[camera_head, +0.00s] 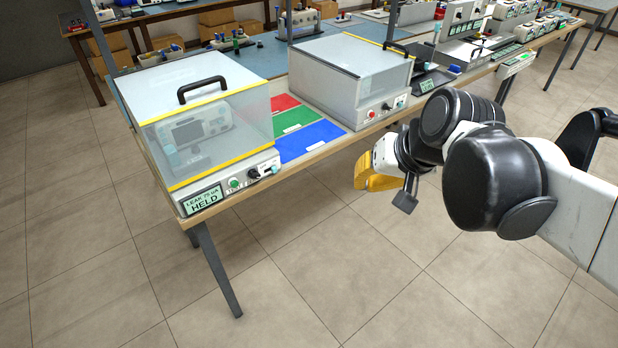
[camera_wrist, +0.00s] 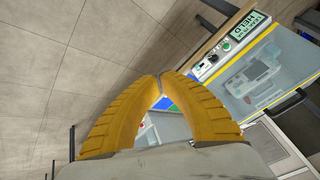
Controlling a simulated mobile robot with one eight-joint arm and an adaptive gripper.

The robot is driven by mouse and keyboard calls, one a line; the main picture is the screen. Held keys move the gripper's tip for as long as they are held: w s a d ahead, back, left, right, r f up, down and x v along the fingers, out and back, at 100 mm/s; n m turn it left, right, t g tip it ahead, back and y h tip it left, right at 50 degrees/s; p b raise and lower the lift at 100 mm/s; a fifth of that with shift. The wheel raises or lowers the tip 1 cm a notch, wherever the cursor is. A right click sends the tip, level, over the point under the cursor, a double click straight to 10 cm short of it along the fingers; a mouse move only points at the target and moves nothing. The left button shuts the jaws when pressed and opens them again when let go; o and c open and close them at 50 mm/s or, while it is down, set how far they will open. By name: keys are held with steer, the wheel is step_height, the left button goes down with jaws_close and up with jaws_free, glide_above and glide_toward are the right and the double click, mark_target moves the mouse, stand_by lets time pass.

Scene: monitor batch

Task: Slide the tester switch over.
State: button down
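The near tester is a box with a clear lid (camera_head: 205,120). Its front panel has a display (camera_head: 204,200) reading "LEAK 75 uA HELD", a green button (camera_head: 234,183) and a small dark switch (camera_head: 268,171). A grey device (camera_head: 192,137) sits under the lid. In the wrist view, the display (camera_wrist: 246,26) and switch area (camera_wrist: 211,58) show at the upper right, too small to tell the lever's position. My gripper (camera_head: 372,178) hangs in front of the bench, right of the panel and apart from it. Its yellow fingers meet at the tips (camera_wrist: 159,77), with nothing between them.
A second tester (camera_head: 350,80) stands behind to the right, with a red button (camera_head: 371,114). Red, green and blue mats (camera_head: 310,140) lie between the testers. The bench front edge (camera_head: 310,160) is close to my gripper. The floor (camera_head: 330,270) in front is clear.

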mark_target(277, 166)
steer(key=w+a+f+m+g+y, duration=0.1)
steer(key=w+a+f+y, duration=0.15)
steer(key=w, duration=0.65)
steer(key=w+a+f+y+p, duration=0.1)
steer(key=w+y, duration=0.2)
steer(key=w, duration=0.5)
steer(key=w+a+f+m+g+y, duration=0.1)
steer(key=w+a+f+y, duration=0.15)
steer(key=w, duration=0.65)
steer(key=w+d+f+y, duration=0.1)
steer(key=w+f+y, duration=0.1)
steer(key=f, duration=0.5)
steer(key=w+d+f+n+y, duration=0.1)
steer(key=f+y, duration=0.3)
steer(key=f, duration=0.4)
steer(key=shift+w+d+f+g+y+p, duration=0.3)
steer(key=shift+w+y+p, duration=0.1)
steer(key=shift+w, duration=0.1)
